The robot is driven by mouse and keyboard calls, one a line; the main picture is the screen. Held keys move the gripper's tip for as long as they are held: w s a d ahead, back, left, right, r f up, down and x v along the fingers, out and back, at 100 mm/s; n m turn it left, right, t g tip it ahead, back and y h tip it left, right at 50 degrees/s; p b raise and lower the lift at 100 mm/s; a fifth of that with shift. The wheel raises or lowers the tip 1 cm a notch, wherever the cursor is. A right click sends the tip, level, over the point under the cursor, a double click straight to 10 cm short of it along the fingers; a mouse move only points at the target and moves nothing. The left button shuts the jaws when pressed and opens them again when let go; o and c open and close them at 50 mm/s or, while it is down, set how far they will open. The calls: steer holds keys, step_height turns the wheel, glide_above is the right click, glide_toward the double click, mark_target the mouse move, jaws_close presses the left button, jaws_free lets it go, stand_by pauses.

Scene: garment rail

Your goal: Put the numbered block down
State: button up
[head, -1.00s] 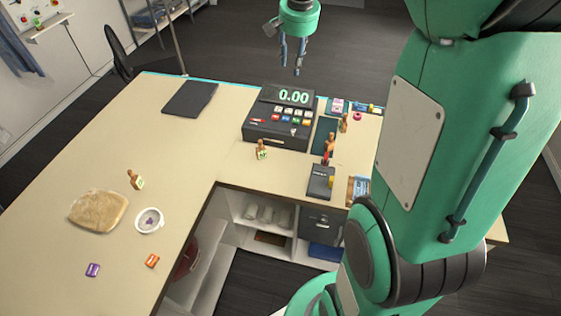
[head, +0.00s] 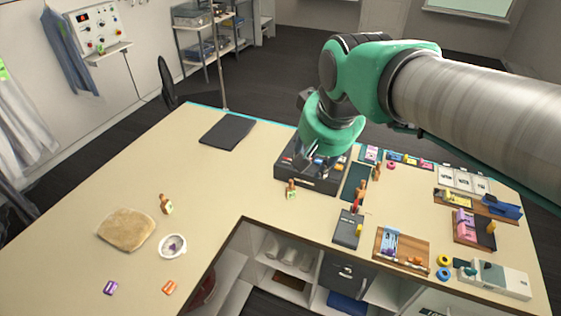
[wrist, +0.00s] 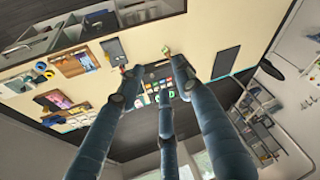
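My gripper (head: 318,162) points down over the dark cash register (head: 291,178), covering its display in the head view. In the wrist view my gripper's fingers (wrist: 156,76) are spread, with nothing visible between them. No block is in my grip. I cannot tell which thing is the numbered block. A small purple block (head: 111,287) and an orange block (head: 170,287) lie at the counter's near left, their markings too small to read.
A beige packet (head: 126,229) and white bowl (head: 173,246) are on the counter's left. A dark mat (head: 227,133) lies at the back. The left counter has bare room.

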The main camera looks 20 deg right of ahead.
steer(key=s+a+f+n, duration=0.2)
steer(key=s+a+f, duration=0.2)
steer(key=s, duration=0.5)
steer(key=shift+s+n+t+y, duration=0.2)
steer(key=shift+n+t+y, duration=0.1)
steer(key=shift+t, duration=0.1)
steer(key=shift+a, duration=0.1)
step_height(320, 180, down, 15)
steer(key=b, duration=1.5)
steer(key=shift+f, duration=0.15)
